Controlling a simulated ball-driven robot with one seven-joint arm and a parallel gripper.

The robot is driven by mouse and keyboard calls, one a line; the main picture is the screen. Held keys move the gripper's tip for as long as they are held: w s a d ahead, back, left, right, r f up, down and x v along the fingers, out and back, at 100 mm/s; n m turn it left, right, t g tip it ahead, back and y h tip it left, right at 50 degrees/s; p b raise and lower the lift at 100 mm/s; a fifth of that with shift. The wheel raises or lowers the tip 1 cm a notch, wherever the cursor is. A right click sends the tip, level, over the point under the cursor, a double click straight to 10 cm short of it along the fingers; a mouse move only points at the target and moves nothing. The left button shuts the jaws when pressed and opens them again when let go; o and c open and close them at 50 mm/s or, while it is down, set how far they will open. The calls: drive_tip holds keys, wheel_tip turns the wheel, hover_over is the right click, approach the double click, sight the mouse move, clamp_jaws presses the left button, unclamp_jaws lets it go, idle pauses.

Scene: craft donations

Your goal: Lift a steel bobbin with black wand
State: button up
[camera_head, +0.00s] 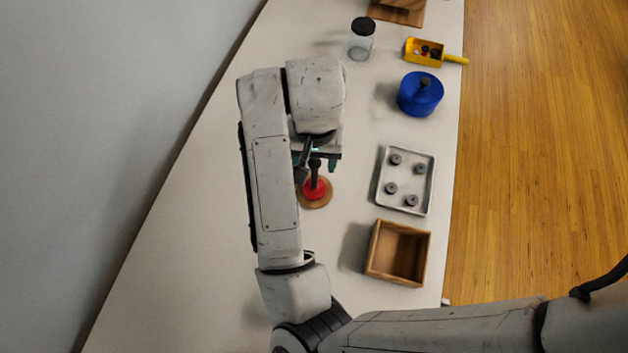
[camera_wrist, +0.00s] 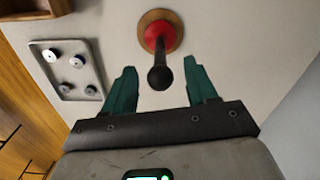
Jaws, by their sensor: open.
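The black wand (camera_head: 315,166) stands upright with a red lower part on a round wooden base (camera_head: 318,203). In the wrist view its dark knobbed end (camera_wrist: 160,77) points toward the camera, between and just beyond my fingertips. My gripper (camera_head: 320,163) is open and empty, with its teal fingers (camera_wrist: 158,82) apart on either side of the wand's line. Several steel bobbins lie spread out in a pale metal tray (camera_head: 404,209) to the right; one bobbin (camera_head: 396,159) is at its upper left. The tray also shows at the left of the wrist view (camera_wrist: 83,94).
An open wooden box (camera_head: 374,252) sits below the tray. A blue lidded pot (camera_head: 420,96), a yellow scoop (camera_head: 424,60) with small items and a clear jar (camera_head: 361,44) with a dark lid stand farther up. The table is clear between wand and tray.

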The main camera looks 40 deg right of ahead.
sight(314, 171)
wheel_tip(314, 171, down, 4)
drive_tip(key=shift+s+a+f, duration=0.1)
drive_tip(key=shift+a, duration=0.05)
drive_tip(key=shift+c, duration=0.3)
clamp_jaws()
